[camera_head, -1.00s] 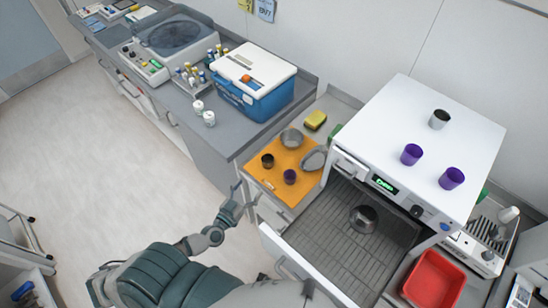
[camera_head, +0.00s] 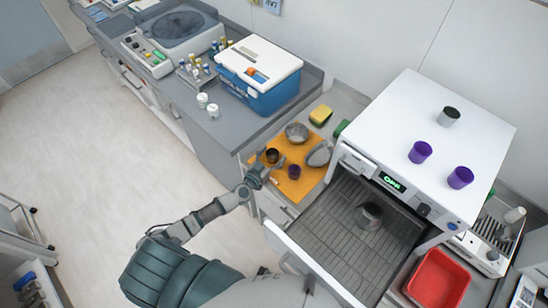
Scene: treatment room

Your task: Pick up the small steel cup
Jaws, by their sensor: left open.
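A small dark metal cup (camera_head: 272,155) stands upright on the orange mat (camera_head: 283,187) on the counter. A similar small steel cup (camera_head: 448,116) with a dark inside stands on top of the white oven. I cannot tell which of the two the task names. My left gripper (camera_head: 264,169) is open at the mat's left edge, close beside the dark cup's near side. I cannot tell whether it touches the cup. My right gripper is not in view.
A purple cup (camera_head: 294,171), a metal bowl (camera_head: 297,131) and a shallow metal dish (camera_head: 319,154) crowd the mat. The oven (camera_head: 420,140) stands open to the right, with a metal pot (camera_head: 369,214) inside. A blue cooler (camera_head: 262,92) is behind left.

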